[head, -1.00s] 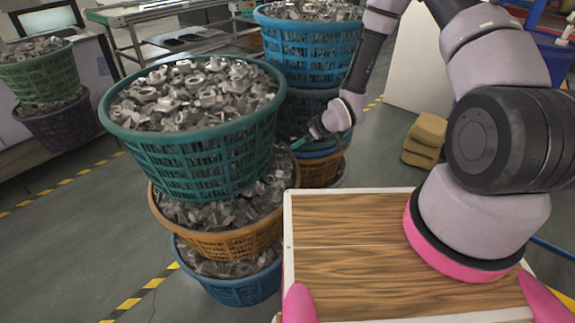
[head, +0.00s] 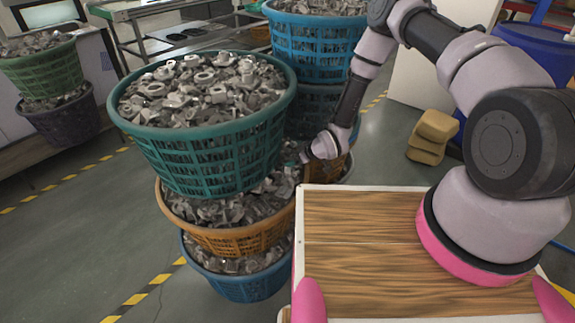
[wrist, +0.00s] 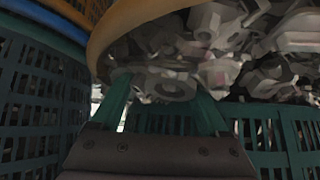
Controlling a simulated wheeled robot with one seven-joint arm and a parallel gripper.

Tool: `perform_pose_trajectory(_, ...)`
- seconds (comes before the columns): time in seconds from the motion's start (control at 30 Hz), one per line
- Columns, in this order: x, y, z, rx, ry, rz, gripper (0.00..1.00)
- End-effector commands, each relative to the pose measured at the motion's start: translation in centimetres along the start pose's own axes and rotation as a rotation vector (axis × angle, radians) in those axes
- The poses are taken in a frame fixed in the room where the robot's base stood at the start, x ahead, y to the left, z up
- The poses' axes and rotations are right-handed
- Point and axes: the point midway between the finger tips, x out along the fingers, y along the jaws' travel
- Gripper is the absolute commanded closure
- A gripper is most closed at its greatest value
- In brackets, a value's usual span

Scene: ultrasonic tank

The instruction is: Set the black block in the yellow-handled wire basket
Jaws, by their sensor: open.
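I see neither the black block nor the yellow-handled wire basket in either view. My gripper (wrist: 165,95) is open in the wrist view, with two teal fingers apart and nothing clearly held between them. Grey metal parts and an orange basket rim show close beyond the fingers. In the head view, my gripper (head: 293,158) is low at the right side of the stacked baskets, its fingertips partly hidden by the teal basket. I cannot tell whether the fingers touch the parts.
A teal basket (head: 215,158) heaped with metal parts stands on an orange basket (head: 245,241) and a blue basket (head: 252,287). A taller blue basket (head: 318,45) stands behind. Tan sacks (head: 432,137) lie on the floor to the right. Open floor lies at the left.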

Motion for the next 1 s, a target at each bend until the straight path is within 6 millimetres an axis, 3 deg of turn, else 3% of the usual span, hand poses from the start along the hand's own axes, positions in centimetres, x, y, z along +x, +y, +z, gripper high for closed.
perform_pose_trajectory(0.13,1.6,0.1,0.0,0.000,0.000,0.000,0.22)
perform_pose_trajectory(0.37,1.8,0.1,0.0,0.001,0.000,0.000,0.22)
perform_pose_trajectory(0.4,1.8,0.1,0.0,0.001,0.000,0.000,0.26)
perform_pose_trajectory(0.6,1.8,0.1,0.0,0.001,0.000,0.000,1.00)
perform_pose_trajectory(1.0,1.5,0.2,-0.2,0.001,0.001,0.001,1.00)
